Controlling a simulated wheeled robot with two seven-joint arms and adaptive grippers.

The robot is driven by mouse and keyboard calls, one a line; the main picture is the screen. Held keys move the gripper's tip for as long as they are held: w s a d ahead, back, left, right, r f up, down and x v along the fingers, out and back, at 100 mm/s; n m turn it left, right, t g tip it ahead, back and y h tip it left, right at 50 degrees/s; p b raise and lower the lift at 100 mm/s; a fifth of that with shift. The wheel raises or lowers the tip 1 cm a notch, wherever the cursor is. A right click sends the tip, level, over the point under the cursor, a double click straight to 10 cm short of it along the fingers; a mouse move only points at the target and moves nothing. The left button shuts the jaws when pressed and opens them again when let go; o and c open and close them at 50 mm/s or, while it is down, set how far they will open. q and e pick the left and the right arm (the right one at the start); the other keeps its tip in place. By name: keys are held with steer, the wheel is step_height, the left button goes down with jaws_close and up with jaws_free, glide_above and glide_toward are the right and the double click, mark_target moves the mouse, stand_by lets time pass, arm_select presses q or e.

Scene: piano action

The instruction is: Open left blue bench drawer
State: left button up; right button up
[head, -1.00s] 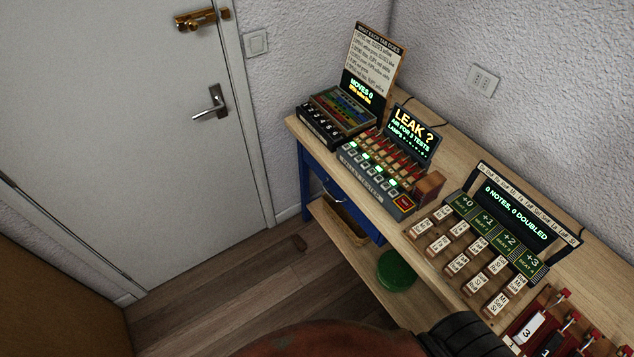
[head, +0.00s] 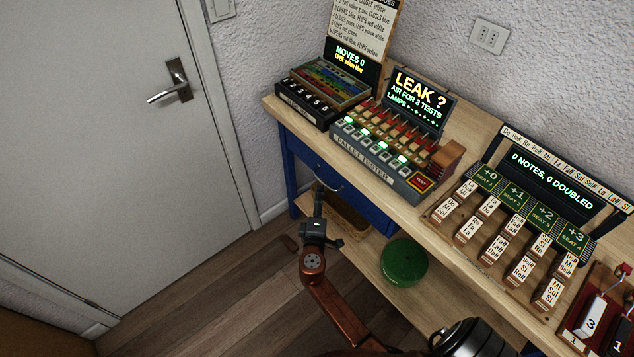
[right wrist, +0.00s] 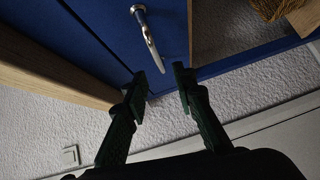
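The left blue bench drawer (head: 368,209) is under the left end of the wooden bench, and its front looks shut. Its silver bar handle (head: 330,185) shows in the head view just above my right gripper (head: 318,198). In the right wrist view the drawer's blue front (right wrist: 95,25) fills the top, with the handle (right wrist: 148,38) standing out from it. My right gripper's dark fingers (right wrist: 161,77) are apart and empty there. The handle's near end lies just beyond the gap between the fingertips, and contact cannot be told. My left gripper is not in view.
The bench top (head: 410,205) carries a pallet tester (head: 375,165), a coloured box with a screen and a rack of note blocks. A lower shelf (head: 375,275) holds a green round object (head: 403,262). A white door (head: 110,130) stands left, with open floor before it.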

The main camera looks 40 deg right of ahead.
mark_target(321, 180)
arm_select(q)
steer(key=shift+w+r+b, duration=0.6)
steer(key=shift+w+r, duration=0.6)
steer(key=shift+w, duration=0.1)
arm_select(e)
steer(key=shift+x, duration=3.7)
steer(key=shift+c, duration=0.4)
jaws_close()
steer(key=shift+f, duration=0.1)
